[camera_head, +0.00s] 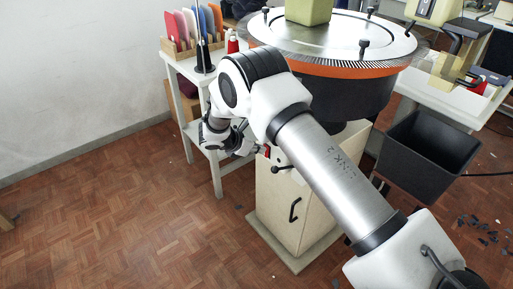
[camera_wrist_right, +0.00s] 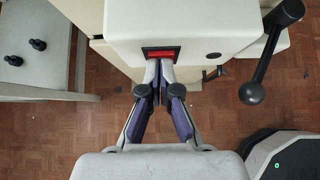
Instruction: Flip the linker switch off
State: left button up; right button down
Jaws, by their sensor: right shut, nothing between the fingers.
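The linker (camera_head: 330,45) is the round machine with a steel dial ring and orange band on a pale cabinet. Its red switch (camera_wrist_right: 164,55) sits in a dark frame on a white housing (camera_wrist_right: 205,25) in the right wrist view; a bit of red (camera_head: 267,152) shows beside my gripper in the head view. My right gripper (camera_wrist_right: 160,66) is shut and empty, its fingertips right at the switch's lower edge and partly covering it. Contact and the switch's position cannot be told. In the head view the right gripper (camera_head: 254,149) is partly behind my arm. My left gripper is not in view.
A black-knobbed lever (camera_wrist_right: 270,55) stands right of the switch. A white side table (camera_head: 190,68) with colored cards and cones is at the left. A black bin (camera_head: 425,150) stands at the right. The floor at front left is clear.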

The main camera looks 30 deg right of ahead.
jog(key=shift+r, duration=0.1)
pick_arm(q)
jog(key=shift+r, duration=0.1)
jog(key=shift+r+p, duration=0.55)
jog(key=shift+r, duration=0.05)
pick_arm(e)
jog(key=shift+r, duration=0.75)
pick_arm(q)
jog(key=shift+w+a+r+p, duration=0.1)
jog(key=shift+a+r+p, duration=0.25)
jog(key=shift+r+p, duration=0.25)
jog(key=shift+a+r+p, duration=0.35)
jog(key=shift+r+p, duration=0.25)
pick_arm(e)
jog(key=v, duration=1.3)
